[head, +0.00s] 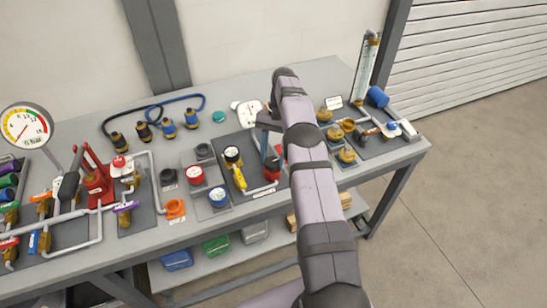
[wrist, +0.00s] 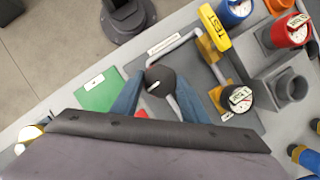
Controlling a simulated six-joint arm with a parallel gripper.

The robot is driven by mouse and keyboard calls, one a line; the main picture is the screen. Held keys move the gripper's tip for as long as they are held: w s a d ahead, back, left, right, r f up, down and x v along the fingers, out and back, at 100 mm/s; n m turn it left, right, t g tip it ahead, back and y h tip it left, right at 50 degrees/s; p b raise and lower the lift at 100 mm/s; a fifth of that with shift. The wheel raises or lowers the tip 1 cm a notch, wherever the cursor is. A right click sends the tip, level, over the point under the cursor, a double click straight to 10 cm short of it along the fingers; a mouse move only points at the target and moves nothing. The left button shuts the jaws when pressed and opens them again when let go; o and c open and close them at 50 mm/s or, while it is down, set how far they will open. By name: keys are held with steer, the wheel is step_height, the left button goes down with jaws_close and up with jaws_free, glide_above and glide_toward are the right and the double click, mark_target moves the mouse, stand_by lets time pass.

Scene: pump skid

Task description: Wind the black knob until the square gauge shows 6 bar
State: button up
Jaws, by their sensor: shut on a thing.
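The black knob (wrist: 160,76), round with a white mark on top, sits on a grey plate in the wrist view. My gripper (wrist: 157,86) is shut on it, with one blue-grey finger on each side. In the head view my gripper (head: 267,153) reaches down to the plate, and the knob cannot be made out there. A white-faced gauge (head: 247,110) stands behind the plate, partly beside my arm. Its needle and numbers are too small to read, and I cannot tell for sure that it is the square one.
A yellow TEST lever (wrist: 214,27) and a black-rimmed round gauge (wrist: 240,98) stand close to the knob. A green card (wrist: 100,91) lies on the other side. A red gauge (head: 195,174) and a blue gauge (head: 218,196) stand to the left.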

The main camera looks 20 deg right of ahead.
mark_target(273, 159)
steer(key=shift+n, duration=0.6)
steer(key=shift+n+h, duration=0.4)
steer(key=o, duration=1)
steer(key=shift+r, duration=0.1)
steer(key=shift+r, duration=0.4)
step_height(273, 159, up, 9)
steer(key=p, duration=0.7)
